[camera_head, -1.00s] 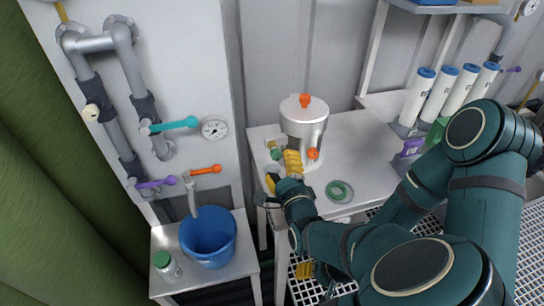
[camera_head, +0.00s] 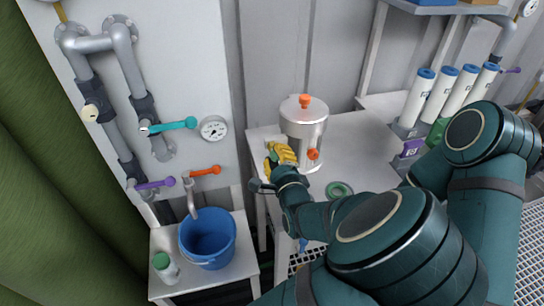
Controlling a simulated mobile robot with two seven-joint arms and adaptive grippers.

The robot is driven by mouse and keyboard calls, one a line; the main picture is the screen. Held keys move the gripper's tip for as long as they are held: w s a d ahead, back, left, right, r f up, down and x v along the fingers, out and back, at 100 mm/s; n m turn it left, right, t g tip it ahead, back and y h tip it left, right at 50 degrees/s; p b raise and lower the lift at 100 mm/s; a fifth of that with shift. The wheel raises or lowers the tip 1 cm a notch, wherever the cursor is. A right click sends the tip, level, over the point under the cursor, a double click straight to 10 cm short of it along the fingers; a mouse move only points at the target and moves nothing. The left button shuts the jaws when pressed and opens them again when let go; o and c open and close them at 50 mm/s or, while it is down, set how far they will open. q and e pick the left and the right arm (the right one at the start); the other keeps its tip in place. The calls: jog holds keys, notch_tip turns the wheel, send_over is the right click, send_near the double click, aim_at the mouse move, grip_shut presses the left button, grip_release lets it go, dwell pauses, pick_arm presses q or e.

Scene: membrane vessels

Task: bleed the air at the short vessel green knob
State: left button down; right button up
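The short vessel (camera_head: 304,130) is a silver metal cylinder with an orange knob (camera_head: 305,100) on its lid and another orange knob (camera_head: 313,154) low on its side. It stands upright on the white bench. The green knob (camera_head: 272,155) is at the vessel's lower left, mostly covered by yellow fingers. My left gripper (camera_head: 279,156) has its fingers drawn together around the green knob; the exact contact is hard to see. My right gripper is not in view.
A blue bucket (camera_head: 208,239) and a green-capped bottle (camera_head: 165,267) stand on a lower stand. White cylinders with blue caps (camera_head: 420,97) stand at the right.

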pick_arm(q)
jog(key=shift+f+n+b, duration=0.15)
jog(key=shift+n+b, duration=0.35)
jog(key=shift+b, duration=0.15)
jog(key=shift+n+b, duration=0.35)
jog(key=shift+n, duration=1.05)
jog(key=n, duration=0.2)
jog(key=shift+n, duration=0.3)
jog(key=n, duration=0.5)
jog(key=shift+r+n, duration=0.2)
jog(key=shift+n, duration=0.1)
